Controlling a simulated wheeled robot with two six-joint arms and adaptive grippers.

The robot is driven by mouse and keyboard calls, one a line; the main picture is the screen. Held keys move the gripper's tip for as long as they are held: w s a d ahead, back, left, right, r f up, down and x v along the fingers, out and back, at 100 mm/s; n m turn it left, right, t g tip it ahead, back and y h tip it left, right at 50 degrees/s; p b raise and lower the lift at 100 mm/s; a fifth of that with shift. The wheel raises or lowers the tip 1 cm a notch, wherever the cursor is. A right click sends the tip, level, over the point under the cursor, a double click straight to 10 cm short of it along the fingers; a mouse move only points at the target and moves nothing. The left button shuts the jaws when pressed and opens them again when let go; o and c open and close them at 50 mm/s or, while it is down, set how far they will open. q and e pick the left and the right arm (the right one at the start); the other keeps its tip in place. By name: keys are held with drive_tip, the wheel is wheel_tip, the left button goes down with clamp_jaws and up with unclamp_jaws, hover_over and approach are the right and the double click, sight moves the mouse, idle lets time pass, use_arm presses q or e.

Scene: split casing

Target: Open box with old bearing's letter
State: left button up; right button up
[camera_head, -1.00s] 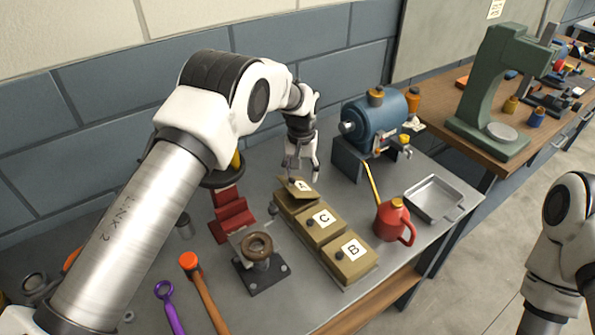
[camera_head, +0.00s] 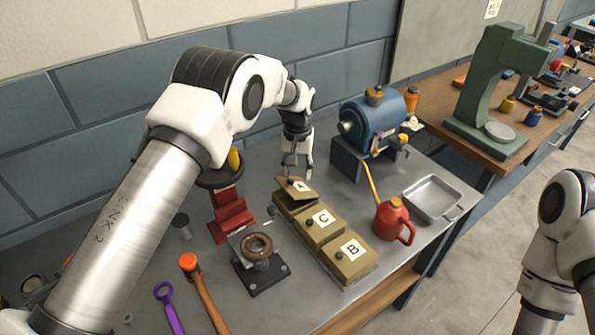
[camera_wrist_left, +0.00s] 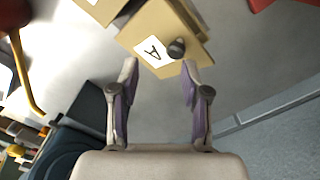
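Three tan boxes with dark knobs and white letter labels stand in a row: box A (camera_head: 302,207), box C (camera_head: 319,232) and box B (camera_head: 348,263). The lid of box A (camera_head: 310,194) sits tilted on its box; the lids of C and B lie flat. My left gripper (camera_head: 297,172) is just above and behind lid A. In the left wrist view its fingers (camera_wrist_left: 160,68) are apart and empty, with lid A (camera_wrist_left: 150,28) and its knob (camera_wrist_left: 176,48) just beyond the tips. The brown ring-shaped bearing (camera_head: 257,246) sits on a dark stand; no letter is readable on it. My right gripper is out of view.
A red oil can (camera_head: 392,220) and metal tray (camera_head: 434,198) are right of the boxes. A blue motor (camera_head: 374,122) stands behind. A red fixture (camera_head: 231,212), orange-headed hammer (camera_head: 203,290) and purple wrench (camera_head: 169,306) are on the left.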

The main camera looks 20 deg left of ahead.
sight(297, 186)
use_arm(q)
wheel_tip(297, 186, up, 11)
drive_tip(key=shift+r, duration=0.1)
